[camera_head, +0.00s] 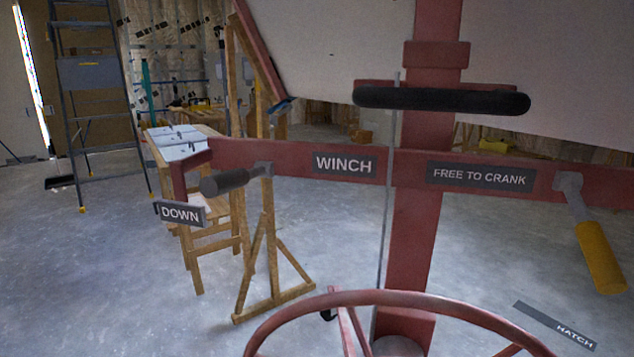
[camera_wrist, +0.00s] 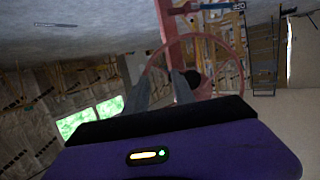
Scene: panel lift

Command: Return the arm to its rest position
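My gripper (camera_wrist: 159,74) shows in the wrist view as two grey fingers standing apart above a dark and purple wrist body. Nothing is seen held between them. The wrist picture is tilted, with the floor at the top. A red ring, probably the lift's handwheel (camera_wrist: 241,72), shows beyond the fingers; I cannot tell how far off it is. My arm and gripper do not show in the head view.
The red lift mast (camera_head: 412,235) stands close ahead with a WINCH crossbar (camera_head: 285,157), a grey-gripped lever (camera_head: 225,181), a yellow-handled crank (camera_head: 598,255) and a red handwheel (camera_head: 375,298). A pale panel (camera_head: 330,45) hangs behind. A stepladder (camera_head: 92,120) and wooden bench (camera_head: 165,155) stand left.

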